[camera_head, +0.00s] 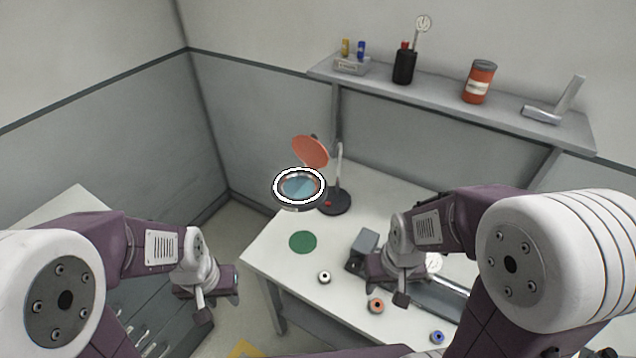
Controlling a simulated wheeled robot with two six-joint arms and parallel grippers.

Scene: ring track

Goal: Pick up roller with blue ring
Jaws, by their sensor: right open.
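The roller with the blue ring (437,337) stands on the white table near its front edge, at the lower right. A roller with an orange ring (376,305) and one with a white ring (324,277) stand further left on the table. My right gripper (408,287) is open above the table, up and left of the blue-ring roller in the picture and apart from it. Its far finger is partly hidden. My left gripper (217,305) hangs left of the table, clear of the rollers; its jaw opening does not show clearly.
A magnifier lamp (335,202) stands at the back of the white table (283,263), near a green disc (302,242). A grey device (440,298) lies partly behind my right gripper. A wall shelf (440,95) holds a pen cup and an orange can.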

